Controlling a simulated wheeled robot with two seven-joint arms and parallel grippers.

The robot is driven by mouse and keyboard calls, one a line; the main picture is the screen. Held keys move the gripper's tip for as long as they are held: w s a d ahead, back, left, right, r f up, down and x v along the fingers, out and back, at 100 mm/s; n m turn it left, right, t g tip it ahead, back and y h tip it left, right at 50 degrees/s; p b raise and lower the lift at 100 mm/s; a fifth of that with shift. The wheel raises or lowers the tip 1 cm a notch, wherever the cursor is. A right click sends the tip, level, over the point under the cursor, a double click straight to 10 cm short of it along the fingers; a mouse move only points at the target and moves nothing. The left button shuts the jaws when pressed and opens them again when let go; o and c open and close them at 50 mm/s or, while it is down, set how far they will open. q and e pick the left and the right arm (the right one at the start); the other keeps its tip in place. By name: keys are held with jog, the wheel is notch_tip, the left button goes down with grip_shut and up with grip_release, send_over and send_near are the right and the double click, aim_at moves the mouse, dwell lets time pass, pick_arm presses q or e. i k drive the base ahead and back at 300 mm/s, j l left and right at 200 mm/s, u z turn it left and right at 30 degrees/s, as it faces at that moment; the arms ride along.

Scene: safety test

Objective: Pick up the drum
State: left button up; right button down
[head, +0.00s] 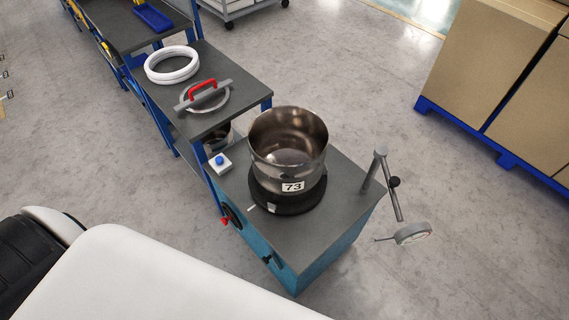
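The drum (290,153) is an open, shiny metal pot-like vessel with a white label reading 73. It stands upright on a round black base (288,198) on top of a teal cabinet with a dark grey top (345,194). It looks empty inside. Neither of my grippers shows in the head view, so their distance from the drum cannot be seen.
Behind are a red-handled lid (206,97) and white rings (172,64). Boxes (494,60) stand right; the floor between is clear.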

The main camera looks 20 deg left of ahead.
aim_at(288, 144)
jog(key=k+z, duration=0.25)
jog(key=z, duration=0.2)
jog(key=k+l+z, duration=0.15)
jog(key=z, duration=0.3)
jog(key=j+z, duration=0.45)
jog(key=j, duration=0.4)
jog(key=k+j+z, duration=0.1)
jog(key=j+z, duration=0.3)
jog(key=j, duration=0.45)
